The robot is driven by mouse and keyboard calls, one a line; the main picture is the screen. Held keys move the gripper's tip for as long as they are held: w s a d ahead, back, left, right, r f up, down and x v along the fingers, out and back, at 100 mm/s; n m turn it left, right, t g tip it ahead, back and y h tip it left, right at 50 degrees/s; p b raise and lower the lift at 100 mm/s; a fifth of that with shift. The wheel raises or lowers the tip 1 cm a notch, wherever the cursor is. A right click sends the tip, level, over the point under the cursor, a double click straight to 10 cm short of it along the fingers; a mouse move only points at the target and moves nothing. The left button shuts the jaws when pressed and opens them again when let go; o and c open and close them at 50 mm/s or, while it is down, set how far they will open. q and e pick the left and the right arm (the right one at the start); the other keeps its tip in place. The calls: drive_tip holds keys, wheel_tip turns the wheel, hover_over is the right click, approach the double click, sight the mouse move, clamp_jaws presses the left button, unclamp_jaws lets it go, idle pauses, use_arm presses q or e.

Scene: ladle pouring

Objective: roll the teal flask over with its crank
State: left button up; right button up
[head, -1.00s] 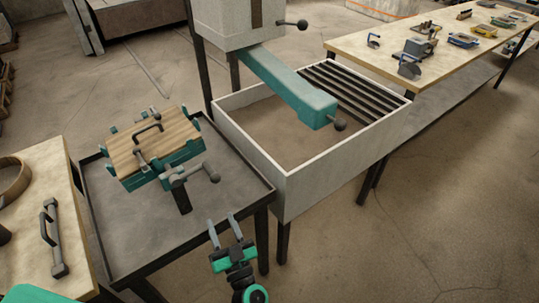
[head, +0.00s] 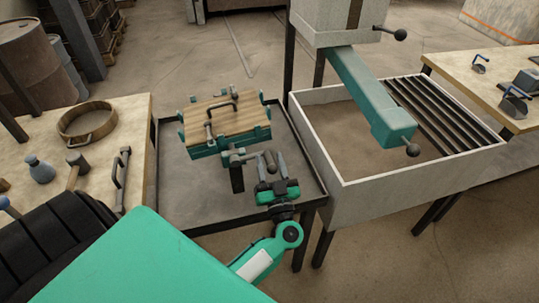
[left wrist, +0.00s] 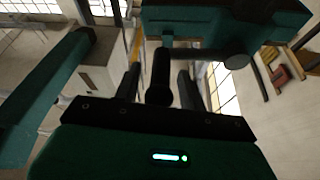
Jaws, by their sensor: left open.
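The teal flask (head: 230,145) with a wooden board on top sits in a turning frame over the dark tray table (head: 190,190). It shows in the left wrist view (left wrist: 225,22) at the top. Its crank (head: 237,158) is on the near side, with a dark handle (head: 270,158) pointing toward me. My left gripper (head: 271,163) is open, with its fingers on either side of the handle. In the left wrist view the handle (left wrist: 160,75) stands between the two fingers (left wrist: 158,88), with visible gaps on both sides. My right gripper is out of view.
A grey sand bin (head: 380,190) with a teal arm (head: 372,100) over it stands right of the tray. Another bench (head: 510,75) is at far right.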

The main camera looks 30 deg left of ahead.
use_arm(q)
drive_tip(key=shift+x, duration=0.95)
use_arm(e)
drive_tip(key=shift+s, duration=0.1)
use_arm(q)
drive_tip(key=shift+c, duration=0.2)
clamp_jaws()
drive_tip(key=shift+p, duration=0.35)
drive_tip(key=shift+d+f+m+p, duration=0.1)
drive_tip(key=shift+m+p, duration=0.4)
drive_tip(key=shift+p, duration=0.35)
drive_tip(key=shift+f+m+t+h+p, duration=0.3)
drive_tip(key=shift+f+m+p, duration=0.05)
drive_tip(key=shift+m, duration=0.05)
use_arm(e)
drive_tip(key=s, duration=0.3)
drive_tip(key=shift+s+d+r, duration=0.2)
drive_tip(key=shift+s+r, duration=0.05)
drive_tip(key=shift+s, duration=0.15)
use_arm(q)
drive_tip(key=shift+f, duration=0.1)
drive_tip(key=shift+o, duration=0.2)
unclamp_jaws()
